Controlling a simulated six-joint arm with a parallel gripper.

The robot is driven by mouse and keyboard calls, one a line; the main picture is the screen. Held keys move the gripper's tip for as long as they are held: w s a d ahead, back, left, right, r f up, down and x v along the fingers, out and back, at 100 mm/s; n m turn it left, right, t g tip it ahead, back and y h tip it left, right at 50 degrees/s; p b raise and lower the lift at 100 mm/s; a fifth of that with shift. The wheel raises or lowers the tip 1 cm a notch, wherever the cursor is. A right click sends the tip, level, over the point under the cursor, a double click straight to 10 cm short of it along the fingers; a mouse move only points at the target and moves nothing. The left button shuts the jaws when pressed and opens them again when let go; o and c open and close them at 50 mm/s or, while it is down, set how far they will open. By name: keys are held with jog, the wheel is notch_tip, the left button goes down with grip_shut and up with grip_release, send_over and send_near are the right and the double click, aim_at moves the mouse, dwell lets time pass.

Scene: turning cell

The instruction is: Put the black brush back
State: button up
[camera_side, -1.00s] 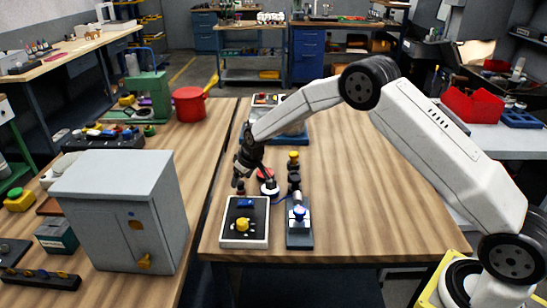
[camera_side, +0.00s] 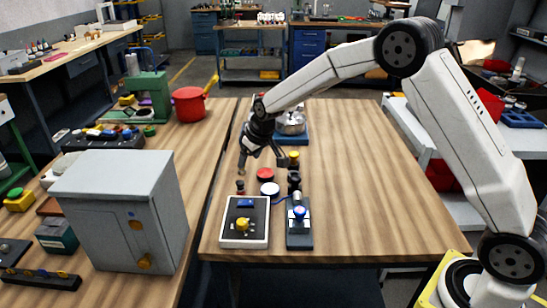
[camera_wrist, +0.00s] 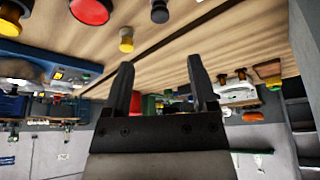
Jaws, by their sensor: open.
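My gripper (camera_side: 262,164) is above the wooden table in the side view, its dark fingers spread apart and nothing seen between them. Its fingers also stand apart and empty in the wrist view (camera_wrist: 162,92). I cannot pick out a black brush for certain in either view. Small round parts stand on the table just below the gripper: a red button (camera_side: 265,174), a white disc (camera_side: 269,188) and a yellow knob (camera_side: 294,156). A dark upright piece (camera_side: 294,181) stands behind the blue-ball fixture.
A control box with a yellow knob (camera_side: 243,234) and a blue-ball fixture (camera_side: 299,238) stand at the table's front edge. A silver pot on a blue base (camera_side: 291,123) stands behind. A grey cabinet (camera_side: 115,220) is on the left bench. The table's right side is clear.

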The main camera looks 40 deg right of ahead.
jog(key=shift+s, duration=0.1)
dwell(0.5)
jog(key=s+d+m+g, duration=0.1)
jog(key=s+g, duration=0.1)
jog(key=s, duration=2.8)
jog(key=shift+h, duration=0.3)
